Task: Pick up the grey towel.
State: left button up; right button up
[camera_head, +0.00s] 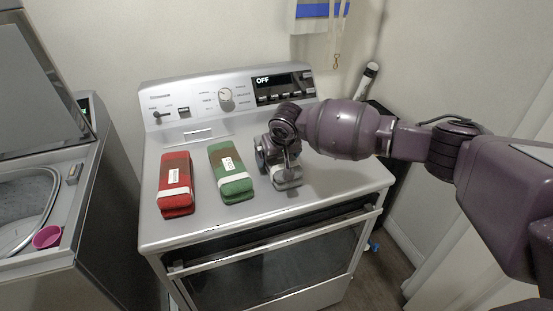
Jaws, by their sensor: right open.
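The grey towel (288,182) lies at the right end of the row on the machine's top, mostly hidden behind my right gripper; only its near end with a pale band shows. My right gripper (277,168) is open and points down over the towel, with its fingers close around or just above it. I cannot tell whether they touch it. My left gripper is not in view.
A green folded towel (231,176) lies just left of my right gripper, and a red one (175,188) further left. They rest on a silver machine (325,185) with a rear control panel. An open topload washer (70,220) with a pink cup (47,237) stands at left.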

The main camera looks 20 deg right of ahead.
jog(key=shift+w+f, duration=0.15)
jog(key=shift+f, duration=0.1)
jog(key=shift+c, duration=0.3)
jog(key=c, duration=0.7)
jog(key=shift+r, duration=0.1)
jog(key=shift+c, duration=0.2)
